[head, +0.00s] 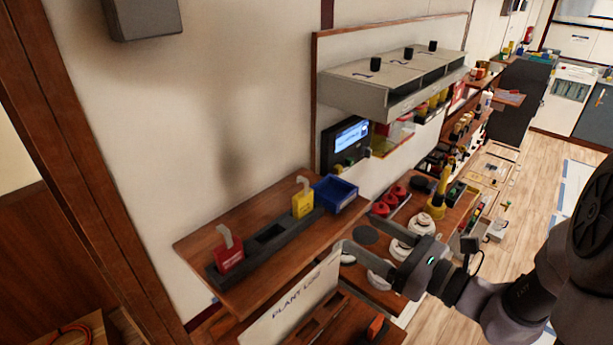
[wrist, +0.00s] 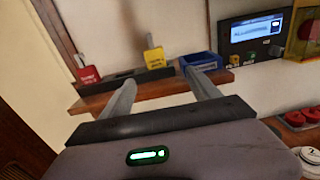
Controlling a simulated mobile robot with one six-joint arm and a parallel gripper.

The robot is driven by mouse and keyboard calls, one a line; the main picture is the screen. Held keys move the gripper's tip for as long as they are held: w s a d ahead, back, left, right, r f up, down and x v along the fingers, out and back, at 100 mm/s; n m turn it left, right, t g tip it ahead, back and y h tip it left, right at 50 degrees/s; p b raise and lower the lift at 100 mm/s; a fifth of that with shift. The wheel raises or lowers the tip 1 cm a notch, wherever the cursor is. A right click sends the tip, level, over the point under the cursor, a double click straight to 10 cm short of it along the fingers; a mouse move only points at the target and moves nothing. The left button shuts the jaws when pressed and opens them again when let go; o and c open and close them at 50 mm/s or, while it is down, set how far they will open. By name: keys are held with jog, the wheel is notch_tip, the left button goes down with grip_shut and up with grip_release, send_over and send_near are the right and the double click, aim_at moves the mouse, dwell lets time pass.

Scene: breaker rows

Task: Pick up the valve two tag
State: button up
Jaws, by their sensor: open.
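A yellow tag (head: 303,203) and a red tag (head: 229,252) stand upright in a long dark slotted rack (head: 268,236) on a wooden shelf. Each has a pale hooked strip on top. The yellow tag (wrist: 155,60) and red tag (wrist: 88,75) also show in the wrist view. Their print is too small to read surely, so I cannot tell which is the valve two tag. My gripper (head: 343,254) is open and empty, to the right of the rack. In the wrist view its fingers (wrist: 160,77) point toward the rack, with the yellow tag beyond the gap between them.
A blue bin (head: 335,194) stands at the rack's right end, close to the yellow tag. A display panel (head: 346,143) is on the wall behind. Red knobs (head: 390,200) and white round pieces (head: 420,224) sit on the bench at right. The wooden shelf (head: 200,246) has bare edges.

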send_near(306, 204)
jog(key=x, duration=0.5)
jog(key=shift+s+p, duration=0.1)
jog(key=shift+p, duration=0.2)
jog(key=shift+w+a, duration=0.25)
jog(key=shift+a, duration=0.05)
jog(key=x, duration=0.5)
jog(key=shift+w, duration=0.15)
jog(key=shift+d, duration=0.15)
jog(key=shift+c, duration=0.2)
jog(key=c, duration=1.4)
